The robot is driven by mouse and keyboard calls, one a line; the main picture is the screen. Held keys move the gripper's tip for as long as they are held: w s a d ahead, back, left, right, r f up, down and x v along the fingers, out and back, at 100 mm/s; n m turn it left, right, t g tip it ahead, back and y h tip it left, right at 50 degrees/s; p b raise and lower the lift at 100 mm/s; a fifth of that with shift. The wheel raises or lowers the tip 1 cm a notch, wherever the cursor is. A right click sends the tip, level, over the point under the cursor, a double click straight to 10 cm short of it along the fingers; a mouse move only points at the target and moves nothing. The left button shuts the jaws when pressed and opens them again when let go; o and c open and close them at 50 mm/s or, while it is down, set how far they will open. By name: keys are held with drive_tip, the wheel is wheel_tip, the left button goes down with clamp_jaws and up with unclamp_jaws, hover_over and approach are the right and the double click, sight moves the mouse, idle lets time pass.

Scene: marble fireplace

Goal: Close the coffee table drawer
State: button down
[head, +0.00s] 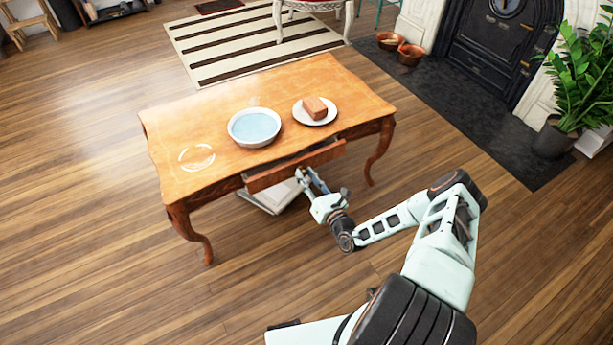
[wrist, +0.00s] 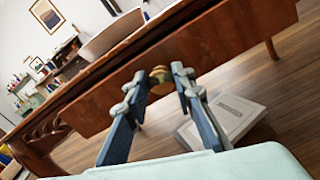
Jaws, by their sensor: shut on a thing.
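The wooden coffee table (head: 215,115) stands in the middle of the head view. Its drawer (head: 296,166) is in the long near side, and its front stands a little out from the table, with a dark gap above it. In the wrist view the drawer front (wrist: 225,35) runs slanting across the picture, with a small brass knob (wrist: 160,75) on it. My gripper (head: 310,177) is at the drawer front. In the wrist view my gripper's fingertips (wrist: 158,82) are on either side of the knob, shut on it. The drawer's inside is mostly hidden.
A bowl of water (head: 254,127) and a plate (head: 315,119) with a brown block (head: 315,107) stand on the tabletop. A grey-white flat object (head: 272,197) lies below the drawer. The wooden floor (head: 100,260) left of the table is clear.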

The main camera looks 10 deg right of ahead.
sight(300, 167)
drive_tip(key=b+x, duration=0.1)
drive_tip(key=x, duration=0.3)
drive_tip(key=shift+f, duration=0.1)
drive_tip(key=shift+w, duration=0.15)
drive_tip(key=c, duration=1.6)
unclamp_jaws()
drive_tip(key=v, duration=0.7)
drive_tip(key=shift+s, duration=0.25)
